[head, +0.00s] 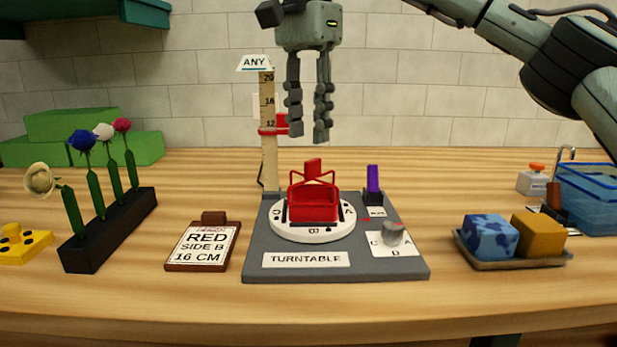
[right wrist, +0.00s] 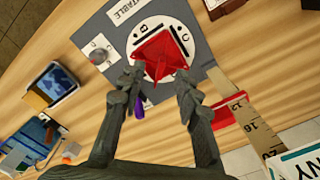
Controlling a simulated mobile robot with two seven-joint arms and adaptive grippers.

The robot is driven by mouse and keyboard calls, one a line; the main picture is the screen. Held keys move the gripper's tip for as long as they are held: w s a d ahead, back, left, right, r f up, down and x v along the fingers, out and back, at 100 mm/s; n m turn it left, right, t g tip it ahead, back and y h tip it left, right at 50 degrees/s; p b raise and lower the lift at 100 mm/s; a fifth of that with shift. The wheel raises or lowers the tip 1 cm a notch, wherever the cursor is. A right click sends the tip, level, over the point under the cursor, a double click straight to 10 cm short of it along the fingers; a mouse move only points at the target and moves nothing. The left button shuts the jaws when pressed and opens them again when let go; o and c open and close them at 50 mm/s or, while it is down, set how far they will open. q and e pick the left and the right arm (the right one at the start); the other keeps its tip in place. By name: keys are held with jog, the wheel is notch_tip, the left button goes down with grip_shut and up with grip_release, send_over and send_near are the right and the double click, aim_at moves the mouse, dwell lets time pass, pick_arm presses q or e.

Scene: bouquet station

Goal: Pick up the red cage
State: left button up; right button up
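The red cage (head: 313,205) sits on the white round turntable (head: 313,229), in the middle of the grey base. It has an open frame and a red handle on top. In the right wrist view the cage (right wrist: 162,55) shows from above, beyond the fingertips. My right gripper (head: 308,138) is open and empty, with its fingers pointing down. In the head view it hangs above the cage, apart from it. The right wrist view shows its two fingers (right wrist: 160,80) spread, with the cage between and past them. My left gripper is not in view.
A ruler post (head: 269,150) with a red slider stands behind the turntable. A purple-topped peg (head: 373,180) and a grey knob (head: 392,233) are on the base's right. A clipboard (head: 203,247) and a flower rack (head: 110,231) are left; a sponge tray (head: 510,262) is right.

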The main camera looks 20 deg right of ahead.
aim_at(307, 162)
jog(key=f, duration=0.6)
jog(key=shift+w, duration=0.2)
grip_shut()
